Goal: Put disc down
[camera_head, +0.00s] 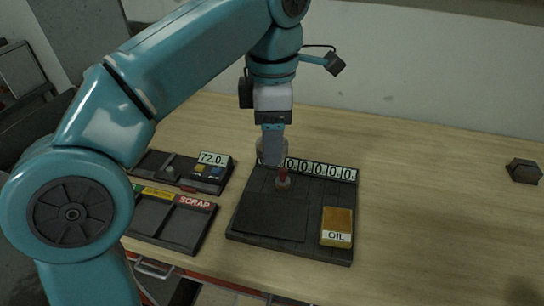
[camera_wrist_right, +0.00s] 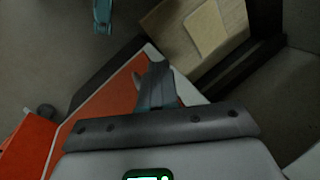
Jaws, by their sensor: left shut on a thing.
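My left gripper (camera_head: 272,160) is in the head view, pointing down over the back of the dark fixture plate (camera_head: 265,215). It is shut on a pale round thing, seemingly the disc (camera_head: 261,147), mostly hidden behind the fingers. I cannot tell whether the disc touches the plate. A small red-topped post (camera_head: 283,177) stands just right of and in front of the fingertips. My right gripper (camera_wrist_right: 157,85) shows in the right wrist view with its fingers together and nothing seen between them.
To the left are a gauge unit reading 72.0 (camera_head: 213,158) and a SCRAP-labelled tray (camera_head: 170,222). The bench's right side is mostly clear, with a dark block (camera_head: 524,171).

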